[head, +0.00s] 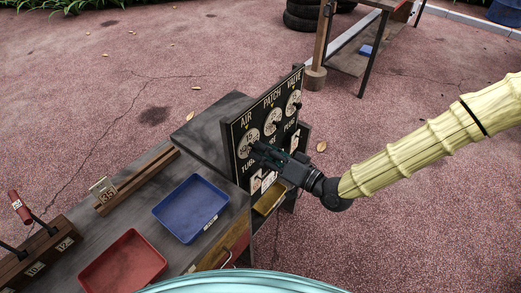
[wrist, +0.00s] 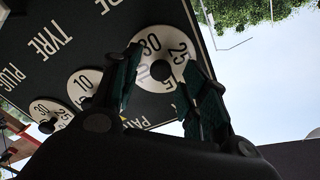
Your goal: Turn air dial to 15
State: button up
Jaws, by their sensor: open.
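The air dial (head: 249,137) is a round white disc with black numbers, leftmost on the black panel (head: 238,158) under the word AIR. In the wrist view the air dial (wrist: 178,47) shows 30 and 25, with a dark round knob (wrist: 161,70) at its centre. My gripper (head: 259,151) is at the lower right part of this dial in the head view. In the wrist view my open gripper (wrist: 162,62) has one finger on each side of the knob, with a gap to each. The fingers hide part of the numbers, and I cannot tell the dial's setting.
The patch dial (head: 273,121) and valve dial (head: 293,103) sit to the right on the same panel. A blue tray (head: 191,208), a red tray (head: 124,264) and a wooden rail stand on the cart top to the left.

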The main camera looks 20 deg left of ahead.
jog(key=v, duration=1)
jog(key=shift+d, duration=0.15)
jog(key=shift+s, duration=0.1)
jog(key=s+d+f+m+g+h+p, duration=0.15)
jog(key=s+d+f+h, duration=0.3)
jog(key=f, duration=0.45)
jog(key=s+d+f+m+g+h+p, duration=0.15)
jog(key=s+d+f+h, duration=0.3)
jog(key=f, duration=0.55)
jog(key=s+d+f+m+g+h+p, duration=0.1)
jog(key=s+d+f+h, duration=0.2)
jog(key=s+d, duration=0.4)
jog(key=s+d+f+m+g+h+p, duration=0.1)
jog(key=s+d+h, duration=0.4)
jog(key=d, duration=0.7)
notch_tip(320, 180, down, 2)
jog(key=shift+s+d+g+p, duration=0.25)
jog(key=shift+s+g+p, duration=0.45)
jog(key=shift+s, duration=0.45)
